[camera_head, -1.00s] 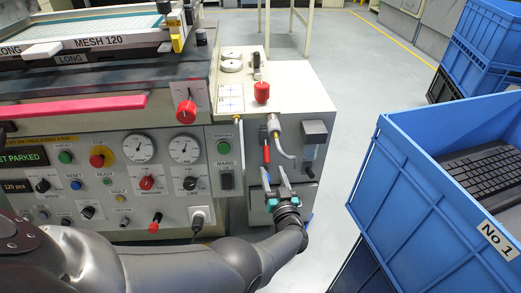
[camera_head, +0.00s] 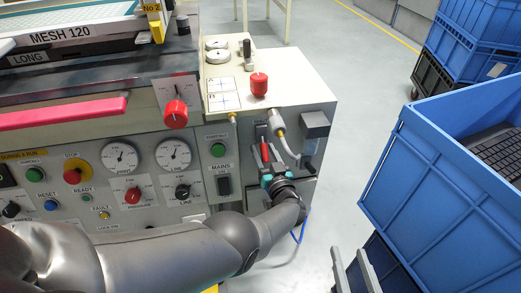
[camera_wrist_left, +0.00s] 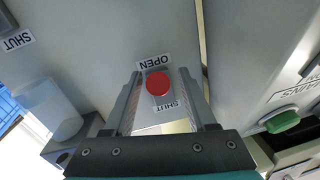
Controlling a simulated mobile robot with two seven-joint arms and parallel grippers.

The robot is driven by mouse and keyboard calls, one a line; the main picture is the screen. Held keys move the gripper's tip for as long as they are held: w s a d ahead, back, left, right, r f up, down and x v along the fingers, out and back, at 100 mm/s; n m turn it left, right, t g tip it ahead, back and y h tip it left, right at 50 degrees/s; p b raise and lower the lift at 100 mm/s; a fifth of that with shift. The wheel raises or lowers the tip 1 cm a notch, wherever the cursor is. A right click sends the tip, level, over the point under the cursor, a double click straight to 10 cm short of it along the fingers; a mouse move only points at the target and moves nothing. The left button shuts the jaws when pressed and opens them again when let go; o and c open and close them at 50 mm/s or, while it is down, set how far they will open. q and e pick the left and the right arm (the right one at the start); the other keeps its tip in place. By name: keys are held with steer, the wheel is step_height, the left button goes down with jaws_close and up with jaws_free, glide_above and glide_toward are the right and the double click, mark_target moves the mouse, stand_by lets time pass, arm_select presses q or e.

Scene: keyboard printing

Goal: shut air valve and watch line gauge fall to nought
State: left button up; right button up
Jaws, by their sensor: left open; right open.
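The air valve's red handle (camera_head: 265,152) is on the cabinet's front at the right end, below a hose fitting. My left gripper (camera_head: 262,158) is at it, with open fingers on either side of the handle. My right gripper (camera_head: 355,270) is open and empty at the bottom edge.
A blue crate (camera_head: 420,190) with keyboards stands at the right. Grey floor lies between crate and cabinet.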

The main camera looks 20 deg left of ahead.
arm_select(q)
steer(key=shift+c, duration=0.4)
jaws_close()
stand_by(1.1)
